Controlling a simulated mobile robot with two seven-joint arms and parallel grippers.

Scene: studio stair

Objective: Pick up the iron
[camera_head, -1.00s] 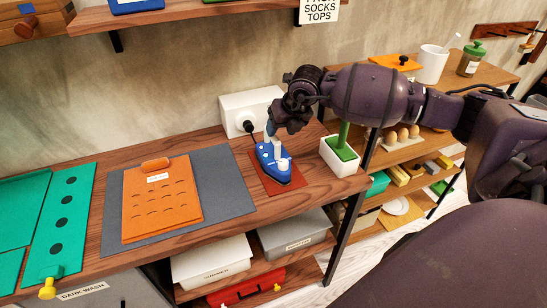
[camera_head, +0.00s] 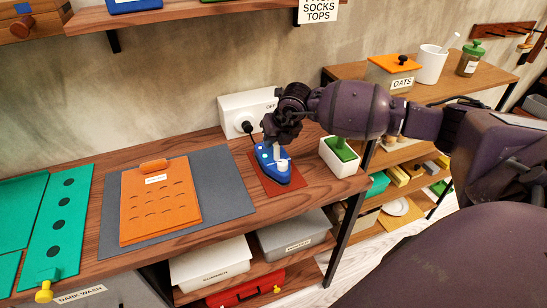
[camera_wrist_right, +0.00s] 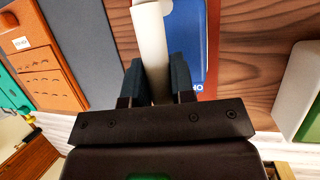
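The iron (camera_head: 273,168) has a blue body and a pale handle. It stands on a red-brown mat (camera_head: 286,189) on the wooden counter. My right gripper (camera_head: 272,147) is over the iron from above and hides its upper part. In the right wrist view the pale handle (camera_wrist_right: 149,35) runs between my right gripper's two dark fingers (camera_wrist_right: 158,75). I see no gap on either side, so the fingers look shut on it. The blue body (camera_wrist_right: 188,35) shows beyond, on the mat. My left gripper is not in view.
A white wall socket box (camera_head: 238,112) with a black plug is behind. An orange board (camera_head: 160,205) on a grey mat (camera_head: 232,190) lies to the left. A shelf (camera_head: 200,12) hangs above.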

